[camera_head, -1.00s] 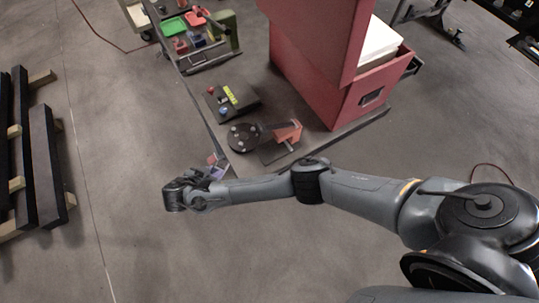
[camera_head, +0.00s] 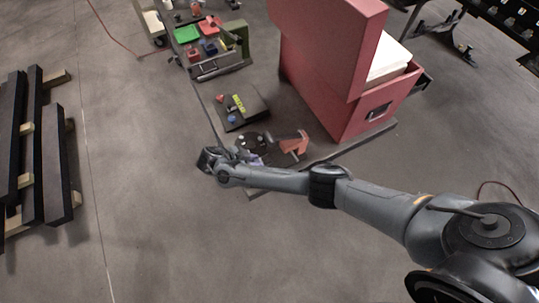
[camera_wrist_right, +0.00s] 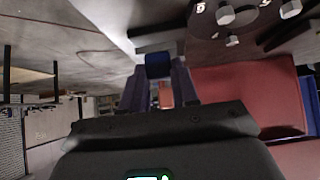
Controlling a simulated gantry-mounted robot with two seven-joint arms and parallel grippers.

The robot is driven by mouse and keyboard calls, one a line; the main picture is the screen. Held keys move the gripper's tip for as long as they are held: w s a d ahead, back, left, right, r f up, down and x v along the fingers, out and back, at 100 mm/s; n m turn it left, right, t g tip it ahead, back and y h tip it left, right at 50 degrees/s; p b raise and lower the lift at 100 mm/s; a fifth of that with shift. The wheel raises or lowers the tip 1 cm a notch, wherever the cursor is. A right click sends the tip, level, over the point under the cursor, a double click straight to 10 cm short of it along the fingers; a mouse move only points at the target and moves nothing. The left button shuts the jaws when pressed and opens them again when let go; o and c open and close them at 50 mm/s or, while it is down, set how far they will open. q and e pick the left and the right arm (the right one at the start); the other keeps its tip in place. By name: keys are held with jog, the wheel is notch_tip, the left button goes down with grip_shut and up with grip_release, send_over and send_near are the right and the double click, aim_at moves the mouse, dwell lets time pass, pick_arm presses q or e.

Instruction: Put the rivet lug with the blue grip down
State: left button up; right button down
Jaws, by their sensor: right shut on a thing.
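My right gripper (camera_head: 250,156) is beside the near edge of the dark round plate (camera_head: 252,139) in the head view. In the right wrist view the gripper (camera_wrist_right: 158,80) is shut on the rivet lug, whose blue grip (camera_wrist_right: 158,65) shows between the fingertips. The rest of the lug is mostly hidden by the fingers. The round plate, with pale knobs, also shows at the top right of the wrist view (camera_wrist_right: 243,10). I cannot tell whether the lug touches anything beneath it. My left gripper is out of view.
A red bracket (camera_head: 294,144) stands right of the round plate. A black box (camera_head: 243,107) with red and blue buttons and a yellow label lies behind it. A big red machine (camera_head: 325,75) rises at the right. Green and red bins (camera_head: 187,34) stand at the back.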

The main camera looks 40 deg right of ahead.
aim_at(267, 159)
jog(key=d, duration=0.2)
jog(key=s+d+p, duration=0.1)
jog(key=d, duration=0.3)
jog(key=shift+s+p, duration=0.25)
jog(key=shift+p, duration=0.05)
jog(key=shift+f, duration=1.8)
jog(key=c, duration=0.8)
grip_release()
